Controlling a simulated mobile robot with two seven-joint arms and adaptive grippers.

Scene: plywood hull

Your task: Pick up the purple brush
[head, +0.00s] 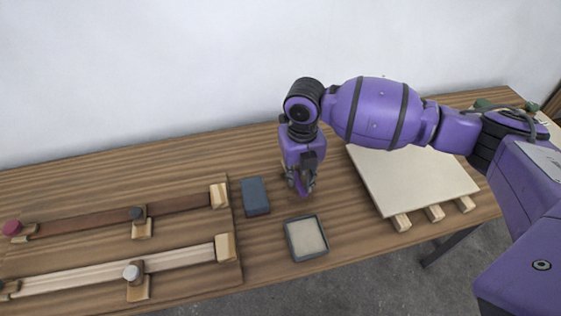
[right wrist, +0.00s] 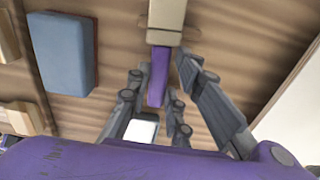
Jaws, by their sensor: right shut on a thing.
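The purple brush (right wrist: 157,78) shows in the right wrist view as a narrow purple bar with a beige part at its far end. My right gripper (right wrist: 161,68) points down with its fingers on both sides of the purple bar, shut on it. In the head view the right gripper (head: 303,188) is over the table between the blue-grey block and the pale board, and its fingers hide most of the brush. I cannot tell whether the brush touches the table. My left gripper is not in view.
A blue-grey block (head: 255,196) lies just left of the gripper. A shallow dark-rimmed tray (head: 289,241) is in front. A pale board on wooden strips (head: 410,185) lies to the right. A wooden panel with two clamped strips (head: 110,255) fills the left.

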